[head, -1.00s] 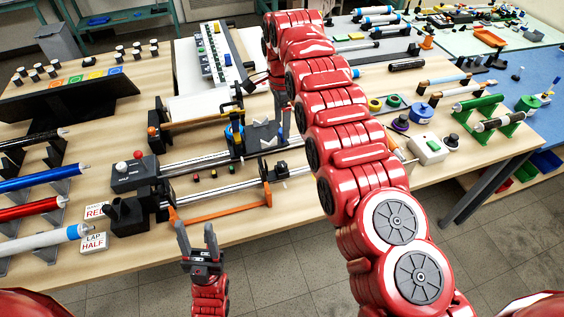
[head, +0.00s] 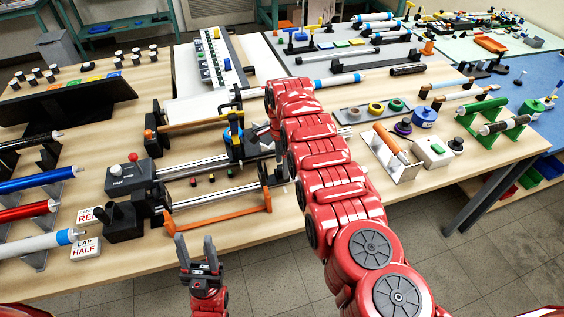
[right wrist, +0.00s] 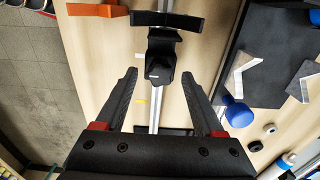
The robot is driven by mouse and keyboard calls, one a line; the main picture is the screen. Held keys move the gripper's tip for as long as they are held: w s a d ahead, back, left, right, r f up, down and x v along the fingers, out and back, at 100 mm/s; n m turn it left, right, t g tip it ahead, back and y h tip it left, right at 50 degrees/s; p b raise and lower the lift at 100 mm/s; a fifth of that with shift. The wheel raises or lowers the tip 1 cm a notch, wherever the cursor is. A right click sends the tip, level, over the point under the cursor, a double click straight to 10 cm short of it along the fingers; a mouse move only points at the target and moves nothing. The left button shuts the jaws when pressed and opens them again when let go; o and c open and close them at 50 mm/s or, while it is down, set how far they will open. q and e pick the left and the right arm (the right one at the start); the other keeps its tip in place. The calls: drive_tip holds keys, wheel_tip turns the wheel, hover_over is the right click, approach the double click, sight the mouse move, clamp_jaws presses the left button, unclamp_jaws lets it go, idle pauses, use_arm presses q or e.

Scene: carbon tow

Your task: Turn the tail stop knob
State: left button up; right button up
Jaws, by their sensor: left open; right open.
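In the right wrist view, a black tail stop block (right wrist: 162,38) sits on a silver rail (right wrist: 154,117). A dark knob-like part with a short white mark (right wrist: 158,77) stands at its near end. My right gripper (right wrist: 159,75) is open, with one finger on either side of this part and gaps on both sides. In the head view my right arm hides the tail stop, and I cannot make out the right gripper there. My left gripper (head: 195,242) is open and empty in front of the table's front edge.
An orange bar (head: 220,213) lies along the front. A white tray (head: 395,165) with an orange roll and a white box (head: 433,152) stand right of my right arm.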

drive_tip(key=shift+c, duration=0.2)
clamp_jaws()
drive_tip(key=shift+n, duration=0.4)
drive_tip(key=n, duration=0.2)
drive_tip(key=shift+n, duration=0.4)
drive_tip(key=n, duration=0.2)
drive_tip(key=shift+f+n, duration=0.1)
drive_tip(key=shift+n, duration=0.2)
drive_tip(key=n+b, duration=0.3)
drive_tip(key=shift+f+n, duration=0.1)
drive_tip(key=shift+n, duration=0.2)
drive_tip(key=shift+n+b, duration=1.5)
drive_tip(key=shift+n, duration=0.7)
drive_tip(key=shift+r, duration=0.2)
